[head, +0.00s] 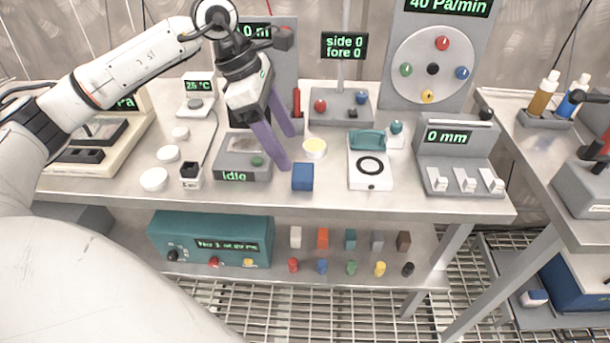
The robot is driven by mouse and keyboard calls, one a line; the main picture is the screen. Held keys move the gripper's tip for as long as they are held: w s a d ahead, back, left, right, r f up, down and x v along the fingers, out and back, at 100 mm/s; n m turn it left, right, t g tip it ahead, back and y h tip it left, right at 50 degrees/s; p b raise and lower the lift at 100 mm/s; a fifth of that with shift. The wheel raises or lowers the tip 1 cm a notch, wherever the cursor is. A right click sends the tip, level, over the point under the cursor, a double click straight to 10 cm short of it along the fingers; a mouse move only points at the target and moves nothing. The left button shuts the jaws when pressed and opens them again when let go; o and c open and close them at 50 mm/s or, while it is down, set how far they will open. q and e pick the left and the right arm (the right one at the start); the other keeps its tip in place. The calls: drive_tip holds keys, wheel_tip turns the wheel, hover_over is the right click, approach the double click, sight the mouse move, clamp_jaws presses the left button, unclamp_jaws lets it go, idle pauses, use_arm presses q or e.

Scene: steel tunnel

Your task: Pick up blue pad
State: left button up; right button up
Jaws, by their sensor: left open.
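A small blue block (302,177), the likeliest blue pad, sits near the front edge of the steel bench (335,200), right of the grey "Idle" device (243,165). My left gripper (286,150) reaches down from the upper left with long purple fingers. It is open and empty, with its fingertips above and left of the blue block, apart from it in the picture. How high the tips are above the bench is hard to tell. My right gripper does not show.
A white device with a black ring (370,168) is to the right. White discs (154,179) lie at left. Several coloured pieces sit on the lower shelf (340,270). Bare bench lies around the block's front.

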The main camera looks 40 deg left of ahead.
sight(302, 171)
use_arm(q)
drive_tip(key=x, duration=0.7)
drive_tip(key=shift+d+f, duration=0.1)
drive_tip(key=shift+d, duration=0.05)
drive_tip(key=c, duration=1.1)
drive_tip(key=shift+r+p, duration=0.3)
drive_tip(key=shift+r, duration=4.75)
